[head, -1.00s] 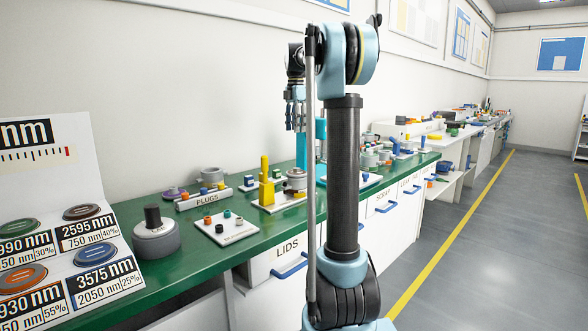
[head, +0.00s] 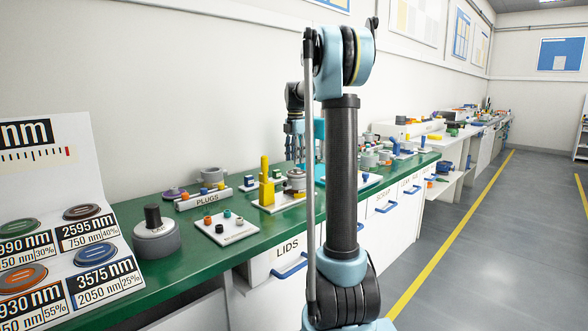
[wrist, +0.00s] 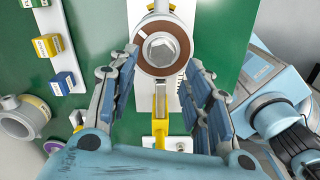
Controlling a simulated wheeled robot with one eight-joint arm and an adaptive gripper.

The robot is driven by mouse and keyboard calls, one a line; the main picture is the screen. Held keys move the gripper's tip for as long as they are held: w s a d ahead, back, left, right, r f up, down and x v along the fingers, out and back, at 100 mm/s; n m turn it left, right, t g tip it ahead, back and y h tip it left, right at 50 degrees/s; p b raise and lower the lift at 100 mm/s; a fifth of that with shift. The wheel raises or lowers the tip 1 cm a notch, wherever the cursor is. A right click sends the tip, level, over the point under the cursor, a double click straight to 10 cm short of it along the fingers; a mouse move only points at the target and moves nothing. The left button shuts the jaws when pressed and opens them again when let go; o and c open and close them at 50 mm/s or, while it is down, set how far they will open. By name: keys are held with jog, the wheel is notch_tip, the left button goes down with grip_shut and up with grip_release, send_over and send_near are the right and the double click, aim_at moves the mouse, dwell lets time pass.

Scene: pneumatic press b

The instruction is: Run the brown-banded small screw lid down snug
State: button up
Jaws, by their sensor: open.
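The brown-banded small screw lid (wrist: 139,45) shows from above in the wrist view, a round top with a brown ring and a grey hex head in its middle. It sits over a white fixture plate (wrist: 173,143). In the head view, my gripper (head: 294,142) hangs above the round part. The lid's threads are hidden.
A yellow piece (wrist: 160,127) lies along the plate on the near side of the lid. Small yellow and blue blocks (wrist: 47,46) stand to the left. A grey ring part (wrist: 21,117) is at lower left. Green bench (wrist: 100,28) is bare between them.

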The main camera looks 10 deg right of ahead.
aim_at(295, 168)
jog(key=shift+f, duration=2.2)
jog(key=c, duration=1.1)
jog(key=shift+o, duration=0.2)
jog(key=shift+a, duration=0.25)
jog(key=shift+d, duration=0.15)
